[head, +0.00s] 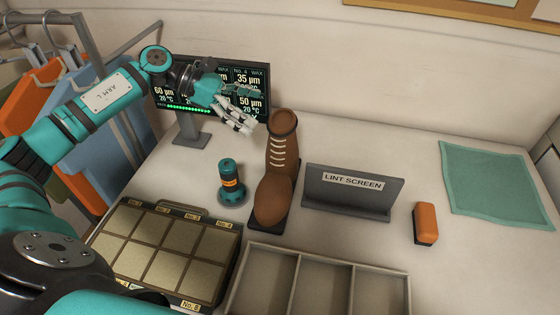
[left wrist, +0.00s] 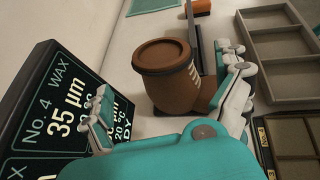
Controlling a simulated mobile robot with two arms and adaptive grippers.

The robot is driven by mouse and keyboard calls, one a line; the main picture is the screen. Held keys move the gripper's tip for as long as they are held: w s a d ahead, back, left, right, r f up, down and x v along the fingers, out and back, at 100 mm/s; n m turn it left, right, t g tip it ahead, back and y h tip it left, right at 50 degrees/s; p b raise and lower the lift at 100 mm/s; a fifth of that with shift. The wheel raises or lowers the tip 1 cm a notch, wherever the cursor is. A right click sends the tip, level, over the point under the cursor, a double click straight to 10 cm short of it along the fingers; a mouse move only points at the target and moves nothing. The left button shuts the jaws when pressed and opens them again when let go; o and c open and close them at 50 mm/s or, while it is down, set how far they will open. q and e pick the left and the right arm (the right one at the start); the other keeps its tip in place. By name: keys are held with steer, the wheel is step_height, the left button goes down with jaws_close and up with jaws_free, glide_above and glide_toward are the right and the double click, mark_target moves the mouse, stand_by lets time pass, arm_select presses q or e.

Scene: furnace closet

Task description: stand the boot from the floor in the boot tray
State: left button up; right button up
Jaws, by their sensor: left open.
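A brown lace-up boot (head: 273,200) stands upright on the pale worktop, toe toward me, with a dark sole or base under it. No boot on the floor shows. My left gripper (head: 252,109) is open and empty, just left of the boot's top and in front of the screen. In the left wrist view the boot (left wrist: 165,80) shows beyond and between the spread fingers (left wrist: 170,75), with its round top toward the camera. A grey tray (head: 398,275) with three empty compartments lies at the near edge; I cannot tell whether it is the boot tray. My right gripper is out of view.
A lint screen stand (head: 350,198) is close right of the boot; a teal cylinder (head: 231,183) is close left. A case of numbered panels (head: 160,245), an orange block (head: 426,223), a green cloth (head: 495,185) and a display (head: 180,98) surround them. Clothes hang at left.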

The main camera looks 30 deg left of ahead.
mark_target(271, 118)
arm_select(q)
steer(key=shift+w+d+f, duration=0.1)
steer(key=shift+d+f, duration=0.05)
steer(key=shift+d, duration=0.2)
steer(key=p+x, duration=0.3)
steer(key=x, duration=0.1)
steer(key=shift+w+d+f, duration=0.15)
steer(key=shift+w+d, duration=0.05)
steer(key=shift+w, duration=0.05)
steer(key=shift+d+f, duration=0.2)
steer(key=shift+f, duration=0.1)
steer(key=shift+c, duration=0.4)
steer(key=shift+a, duration=0.1)
steer(key=shift+c, duration=1.1)
steer(key=c, duration=1.1)
steer(key=shift+c, duration=0.6)
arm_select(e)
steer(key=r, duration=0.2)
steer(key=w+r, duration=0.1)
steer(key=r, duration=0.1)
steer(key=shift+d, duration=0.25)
